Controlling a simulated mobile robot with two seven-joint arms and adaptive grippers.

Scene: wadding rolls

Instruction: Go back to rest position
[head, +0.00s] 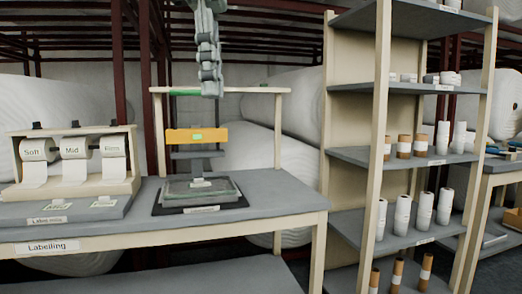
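My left gripper (211,88) hangs down from the top edge in the head view, in front of the green-marked top bar of a frame on the labelling table (95,238). It looks side-on, so the gap between its fingers does not show. I see nothing hanging from it. My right gripper is not in view.
A device with an orange bar (197,136) stands on the table below my gripper. A dispenser with rolls marked Soft, Mid and a third label (75,147) is at left. Shelves (405,154) with small rolls stand at right. Large white rolls (255,148) lie behind.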

